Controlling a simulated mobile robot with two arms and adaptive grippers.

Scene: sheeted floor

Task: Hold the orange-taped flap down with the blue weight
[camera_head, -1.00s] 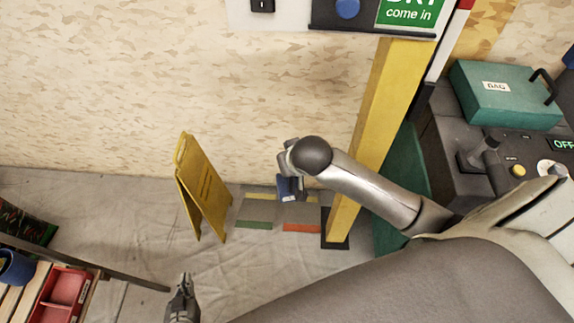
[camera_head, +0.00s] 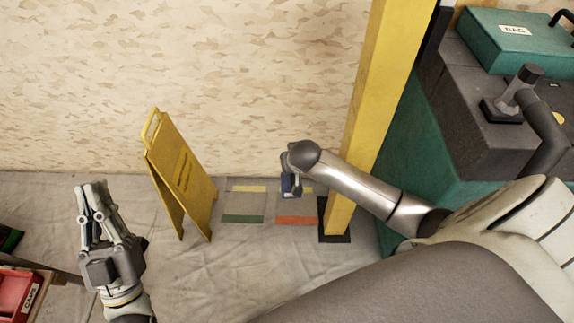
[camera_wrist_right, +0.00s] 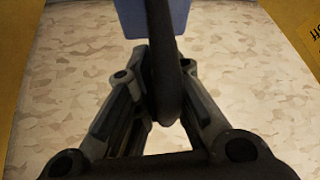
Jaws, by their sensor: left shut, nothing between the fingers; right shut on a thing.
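The orange-taped flap (camera_head: 297,206) is a pale sheet on the floor with an orange strip along its near edge, left of the yellow post's foot. My right gripper (camera_head: 293,172) is shut on the blue weight (camera_head: 287,184), held in front of the flap's left part in the head view. The height of the weight above the flap is hard to tell. In the right wrist view the blue weight (camera_wrist_right: 150,14) shows at the top, its dark handle between the fingers. My left gripper (camera_head: 92,188) is shut and empty, left of the yellow sign.
A green-taped flap (camera_head: 243,205) lies left of the orange-taped one. A folding yellow sign (camera_head: 182,172) stands beside it. The yellow post (camera_head: 375,110) rises close on the right. A red tray (camera_head: 14,292) is at the lower left. Open floor lies in front.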

